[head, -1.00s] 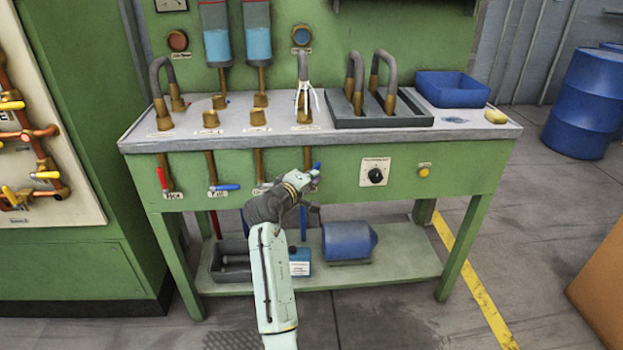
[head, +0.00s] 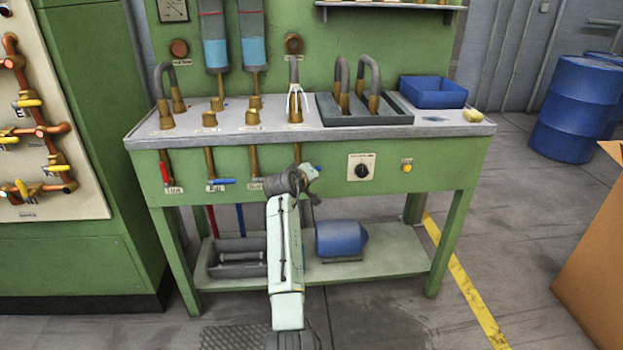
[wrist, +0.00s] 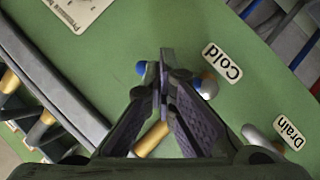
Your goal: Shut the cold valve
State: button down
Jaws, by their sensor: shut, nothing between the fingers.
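The cold valve sits on the pipe under the bench top. In the wrist view its blue handle (wrist: 141,69) shows on the left of my fingers, with a white and blue part (wrist: 209,88) on the right. The middle is hidden behind my fingers. The "Cold" label (wrist: 222,64) is just right of it. In the head view a blue handle tip (head: 319,168) shows beside my gripper (head: 310,173). My gripper (wrist: 166,58) is shut and empty, its fingertips over the valve. I cannot tell whether they touch it.
The drain valve (wrist: 262,138) is close on the right in the wrist view. The bench edge (wrist: 60,80) runs along the left. Other valves with red (head: 165,173) and blue (head: 221,181) handles hang to the left. A dial (head: 362,168) is to the right.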

jog(key=shift+d+f, duration=0.1)
jog(key=shift+f, duration=0.15)
jog(key=shift+w+f, duration=0.1)
jog(key=shift+a+f, duration=0.3)
jog(key=shift+a, duration=0.45)
